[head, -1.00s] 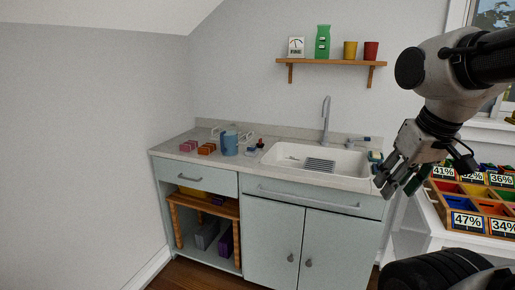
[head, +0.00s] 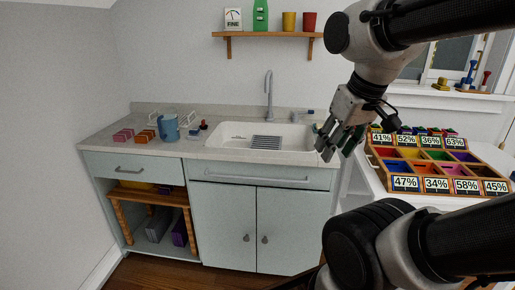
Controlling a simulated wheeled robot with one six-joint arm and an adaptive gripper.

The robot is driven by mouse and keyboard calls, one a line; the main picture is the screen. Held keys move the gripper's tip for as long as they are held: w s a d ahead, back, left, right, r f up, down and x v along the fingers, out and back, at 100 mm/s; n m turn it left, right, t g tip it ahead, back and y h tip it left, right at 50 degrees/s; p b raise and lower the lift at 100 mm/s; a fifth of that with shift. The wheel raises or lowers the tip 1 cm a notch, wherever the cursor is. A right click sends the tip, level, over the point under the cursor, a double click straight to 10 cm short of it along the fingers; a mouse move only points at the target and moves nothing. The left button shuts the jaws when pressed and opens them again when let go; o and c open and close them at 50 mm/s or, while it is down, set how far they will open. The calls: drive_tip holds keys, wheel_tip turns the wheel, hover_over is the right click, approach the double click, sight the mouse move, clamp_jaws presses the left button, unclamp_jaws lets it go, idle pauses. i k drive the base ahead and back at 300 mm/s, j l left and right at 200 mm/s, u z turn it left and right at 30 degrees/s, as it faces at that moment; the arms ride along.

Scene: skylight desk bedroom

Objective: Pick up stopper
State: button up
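I cannot make out for certain which thing is the stopper. A small dark item with a red top (head: 203,125) stands on the counter between the blue mug and the sink, too small to identify. My gripper (head: 337,150) hangs in the air at the right end of the sink, fingers pointing down and left. Its fingers look spread apart, with nothing visible between them. It hides part of the counter's right end.
The white sink (head: 225,135) with a drain rack is set in the counter. A blue mug (head: 168,128) and pink blocks (head: 123,134) stand to its left. A sorting tray (head: 376,170) with percentage labels is at right. A wooden shelf (head: 265,34) hangs above.

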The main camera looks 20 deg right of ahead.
sight(203, 127)
drive_tip(key=i+z, duration=0.1)
drive_tip(key=z, duration=0.7)
drive_tip(key=i+j+z, duration=0.1)
drive_tip(key=z, duration=0.3)
drive_tip(key=j+z, duration=0.1)
drive_tip(key=z, duration=0.35)
drive_tip(key=j+z, duration=0.25)
drive_tip(key=j, duration=2.15)
drive_tip(key=j+u, duration=0.3)
drive_tip(key=i+j+u, duration=0.15)
drive_tip(key=j+u, duration=0.15)
drive_tip(key=i+j+u, duration=0.15)
drive_tip(key=j+u, duration=0.15)
